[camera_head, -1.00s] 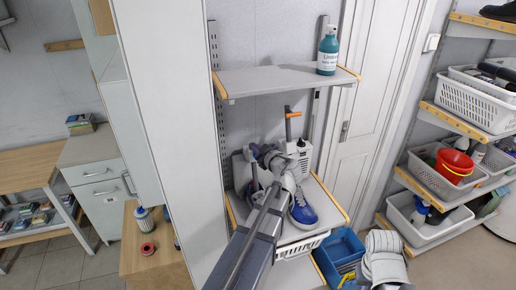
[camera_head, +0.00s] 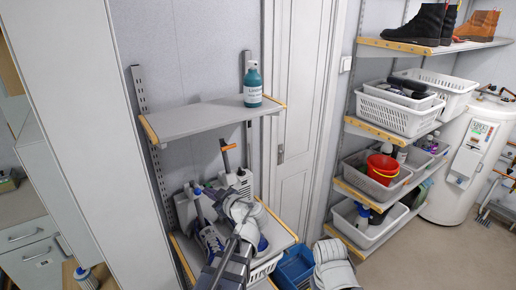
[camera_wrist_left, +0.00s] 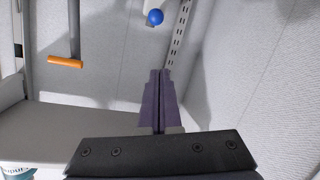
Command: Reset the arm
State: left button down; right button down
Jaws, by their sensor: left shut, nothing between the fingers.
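My left arm (camera_head: 240,220) reaches up from the bottom over the lower shelf of the rack. Its gripper (camera_head: 212,190) is near the back of that shelf, small and partly hidden by the wrist in the head view. In the left wrist view its two dark purple fingers (camera_wrist_left: 159,76) are together with nothing between them. A blue ball-shaped knob (camera_wrist_left: 155,17) lies beyond the fingertips, apart from them. My right gripper is not in view; a white part of my own body shows at the bottom.
A teal bottle (camera_head: 252,84) stands on the upper shelf (camera_head: 200,118). Shoes (camera_head: 262,244) and a white device (camera_head: 240,181) with an orange handle (camera_head: 228,146) crowd the lower shelf. A blue crate (camera_head: 294,268) is below right. Shelves with white baskets (camera_head: 398,108) stand at right.

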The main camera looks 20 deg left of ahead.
pick_arm(q)
jog(key=s+d+f+m+g+h+b, duration=0.2)
jog(key=s+d+f+m+h, duration=0.2)
jog(key=s+d+f+m, duration=0.2)
jog(key=s+d+f+m+g+h+b, duration=0.3)
jog(key=s+d+f+m, duration=0.3)
jog(key=d+f, duration=0.4)
jog(key=s+d+f+m+g+h+b, duration=0.3)
jog(key=s+d+f+m+h, duration=0.2)
jog(key=d+f, duration=0.4)
jog(key=s+d+m, duration=0.1)
jog(key=d+m, duration=0.1)
jog(key=d, duration=0.1)
jog(key=shift+s+m, duration=0.15)
jog(key=shift+m, duration=0.15)
